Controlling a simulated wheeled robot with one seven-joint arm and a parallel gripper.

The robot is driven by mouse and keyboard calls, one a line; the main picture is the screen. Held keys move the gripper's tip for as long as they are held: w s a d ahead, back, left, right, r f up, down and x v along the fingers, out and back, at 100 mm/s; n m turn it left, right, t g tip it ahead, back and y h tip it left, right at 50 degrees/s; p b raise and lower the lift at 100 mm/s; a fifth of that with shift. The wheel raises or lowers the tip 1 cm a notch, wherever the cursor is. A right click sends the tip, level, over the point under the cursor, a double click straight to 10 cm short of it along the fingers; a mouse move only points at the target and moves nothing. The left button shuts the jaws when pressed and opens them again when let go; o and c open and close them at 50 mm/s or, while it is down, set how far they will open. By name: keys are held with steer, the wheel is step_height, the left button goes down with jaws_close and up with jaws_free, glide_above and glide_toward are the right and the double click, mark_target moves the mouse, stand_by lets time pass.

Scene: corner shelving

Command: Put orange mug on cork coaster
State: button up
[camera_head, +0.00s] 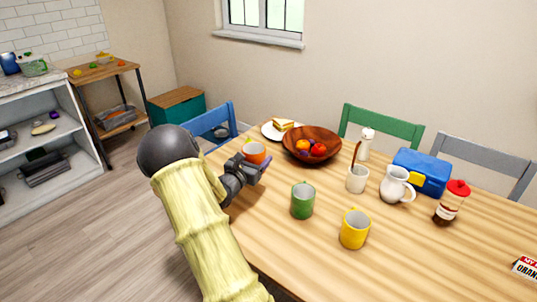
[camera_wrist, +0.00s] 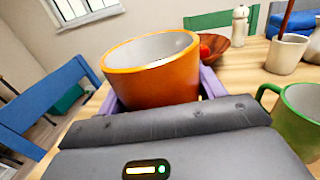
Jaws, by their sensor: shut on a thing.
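The orange mug (camera_head: 254,153) is at the left end of the wooden table, beside my gripper (camera_head: 258,167). In the wrist view the orange mug (camera_wrist: 152,82) fills the middle, with its white inside visible and its rim upward. The purple fingers of my gripper (camera_wrist: 158,95) are on either side of it, shut on it. The lower part of the mug is hidden behind my gripper. I cannot tell whether it touches the table. I do not see a cork coaster in either view.
On the table (camera_head: 420,262) stand a green mug (camera_head: 302,201), a yellow mug (camera_head: 355,229), a wooden fruit bowl (camera_head: 298,146), a white utensil cup (camera_head: 357,180), a white jug (camera_head: 395,186) and a blue lunchbox (camera_head: 415,167). A blue chair (camera_head: 209,121) stands beyond the mug.

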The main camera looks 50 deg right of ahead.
steer(key=w+a+r+n+t+y+p, duration=0.1)
steer(key=w+a+n+t+y+p, duration=0.15)
steer(key=a+p, duration=0.4)
steer(key=w+a+r+n+t+y+p, duration=0.1)
steer(key=a+n+t+p, duration=0.1)
steer(key=a+t+p, duration=0.35)
steer(key=w+a+r+n+t+y+p, duration=0.1)
steer(key=w+a+n+y+p, duration=0.1)
steer(key=a+p, duration=0.6)
steer(key=s+a+r+n+t+y+p, duration=0.2)
steer(key=a+y+p, duration=0.4)
steer(key=a, duration=0.4)
steer(key=s+a+r+n+t+y+p, duration=0.2)
steer(key=s+a+n+y+p, duration=0.3)
steer(key=a+p, duration=0.4)
steer(key=shift+a+r+n+t+y, duration=0.3)
steer(key=shift+a+n+y, duration=0.25)
steer(key=shift+n, duration=0.3)
